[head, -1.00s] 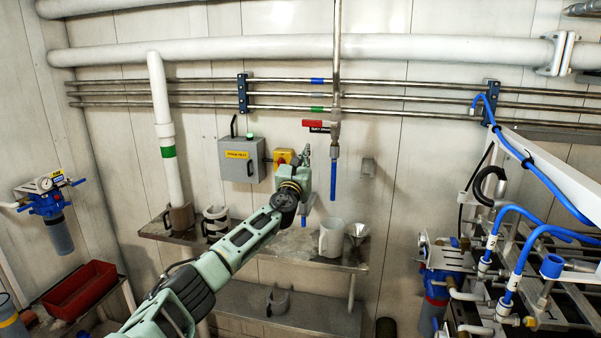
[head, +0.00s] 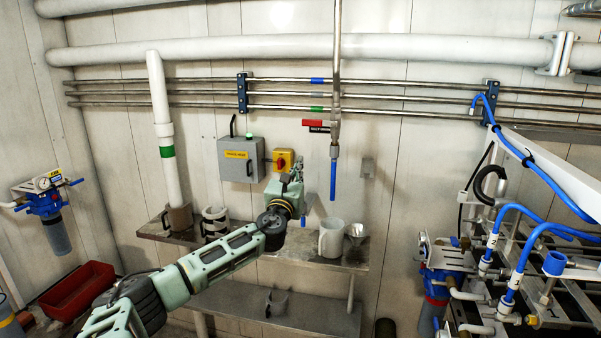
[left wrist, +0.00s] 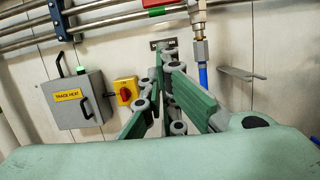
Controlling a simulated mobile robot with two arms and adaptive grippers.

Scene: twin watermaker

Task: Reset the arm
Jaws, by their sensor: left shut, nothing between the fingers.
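My left arm reaches in from the lower left in the head view. Its green and grey left gripper (head: 299,166) points up in front of the wall, just right of the yellow and red switch (head: 283,160). In the left wrist view the left gripper (left wrist: 166,52) has its green fingers together with nothing between them. It is apart from the hanging pipe with the blue end (head: 333,178), which is to its right. My right gripper is in neither view.
A shelf (head: 345,264) below the gripper holds a white mug (head: 331,238), a metal funnel (head: 356,233) and other cups. A grey box (head: 238,160) is on the wall to the left. Blue hoses and a machine frame (head: 560,175) fill the right side.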

